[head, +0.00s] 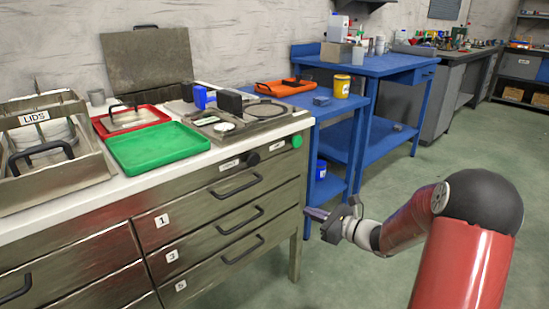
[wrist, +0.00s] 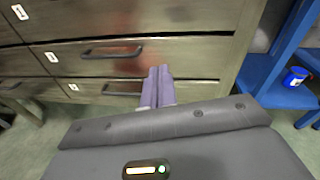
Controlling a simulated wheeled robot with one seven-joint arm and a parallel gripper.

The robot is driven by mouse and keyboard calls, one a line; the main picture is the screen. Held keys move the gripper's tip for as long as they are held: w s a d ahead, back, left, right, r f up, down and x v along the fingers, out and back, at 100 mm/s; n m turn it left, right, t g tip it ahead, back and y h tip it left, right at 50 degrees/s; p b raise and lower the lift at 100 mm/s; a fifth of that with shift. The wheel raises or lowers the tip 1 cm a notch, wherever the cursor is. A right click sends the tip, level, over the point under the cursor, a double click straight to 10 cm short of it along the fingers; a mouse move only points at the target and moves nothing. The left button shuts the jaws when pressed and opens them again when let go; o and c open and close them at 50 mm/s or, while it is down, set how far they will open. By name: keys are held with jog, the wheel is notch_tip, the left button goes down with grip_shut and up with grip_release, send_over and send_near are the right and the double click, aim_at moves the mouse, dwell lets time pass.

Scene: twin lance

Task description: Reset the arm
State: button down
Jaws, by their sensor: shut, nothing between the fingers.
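My gripper (head: 320,214) hangs in front of the right end of the drawer cabinet, at about drawer height. In the wrist view its two purple fingers (wrist: 158,85) lie side by side, shut and with nothing held. They point toward the cabinet's drawers (wrist: 120,50). My red arm reaches in from the lower right of the head view, bent at a dark rounded joint. I cannot tell the exact gap between the fingertips and the drawer fronts.
Blue workbenches (head: 375,65) stand behind, with a yellow tub (head: 342,86). The floor at right is clear.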

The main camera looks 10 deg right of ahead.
jog(key=s+a+r+n+g+h, duration=0.2)
jog(key=s+a+n+g, duration=0.4)
jog(key=s, duration=0.3)
jog(key=s+a+r+n+g+h, duration=0.1)
jog(key=s+a+r+n+g, duration=0.2)
jog(key=s+a+n, duration=0.45)
jog(key=s+d+r+n+t+h, duration=0.1)
jog(key=s+d+n+h, duration=0.3)
jog(key=s+n, duration=0.2)
jog(key=s+d+r+n+t+h, duration=0.1)
jog(key=s+d+n+h, duration=0.3)
jog(key=s, duration=0.6)
jog(key=shift+d+r+n+h, duration=0.3)
jog(key=shift+r+n, duration=0.5)
jog(key=shift+n, duration=0.35)
